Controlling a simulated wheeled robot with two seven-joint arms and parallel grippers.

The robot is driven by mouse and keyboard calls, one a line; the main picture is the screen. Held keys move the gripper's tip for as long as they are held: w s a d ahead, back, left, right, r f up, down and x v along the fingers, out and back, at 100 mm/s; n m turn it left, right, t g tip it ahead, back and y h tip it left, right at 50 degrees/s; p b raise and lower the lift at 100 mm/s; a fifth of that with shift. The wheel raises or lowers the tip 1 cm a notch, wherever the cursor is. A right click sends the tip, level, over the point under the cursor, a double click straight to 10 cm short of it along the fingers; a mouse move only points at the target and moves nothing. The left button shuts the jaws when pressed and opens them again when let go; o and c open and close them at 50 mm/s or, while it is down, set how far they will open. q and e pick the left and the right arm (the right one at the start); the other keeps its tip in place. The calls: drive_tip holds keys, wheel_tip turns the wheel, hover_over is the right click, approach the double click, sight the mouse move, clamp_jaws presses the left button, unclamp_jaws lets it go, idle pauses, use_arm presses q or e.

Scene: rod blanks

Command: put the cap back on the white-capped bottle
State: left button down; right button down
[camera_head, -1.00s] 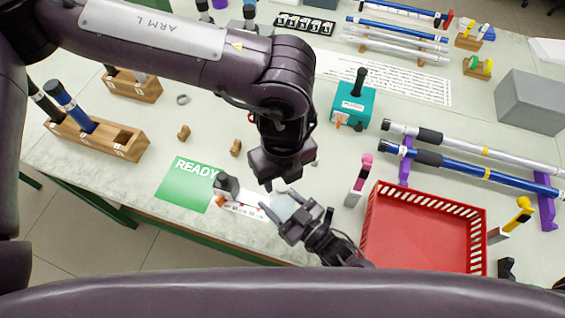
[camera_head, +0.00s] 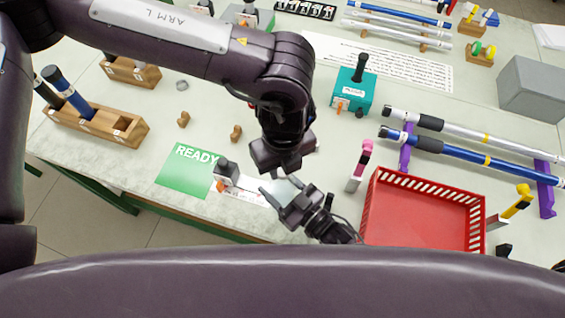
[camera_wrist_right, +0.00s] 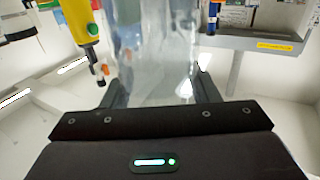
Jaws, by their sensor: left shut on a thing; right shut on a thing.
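My right gripper (camera_head: 283,191) is shut on a clear, see-through bottle (camera_wrist_right: 155,45), which fills the middle of the right wrist view between the fingers. In the head view only a pale part of the bottle shows, just under my left gripper. My left gripper (camera_head: 284,172) points down right above the bottle. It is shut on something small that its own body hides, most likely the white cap. I cannot tell whether that thing touches the bottle's neck.
A red basket (camera_head: 368,215) stands to the right of my right gripper, with a pink-topped tool (camera_head: 361,165) beside it. A green READY mat (camera_head: 185,175) lies to the left. A teal box (camera_head: 353,92) stands behind. Rods lie on purple stands at right.

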use_arm(q)
drive_tip(key=m, duration=0.4)
drive_tip(key=shift+m, duration=0.4)
drive_tip(key=c, duration=1.1)
unclamp_jaws()
drive_tip(key=shift+r, duration=2.25)
drive_tip(key=shift+r, duration=0.1)
drive_tip(key=shift+c, duration=0.4)
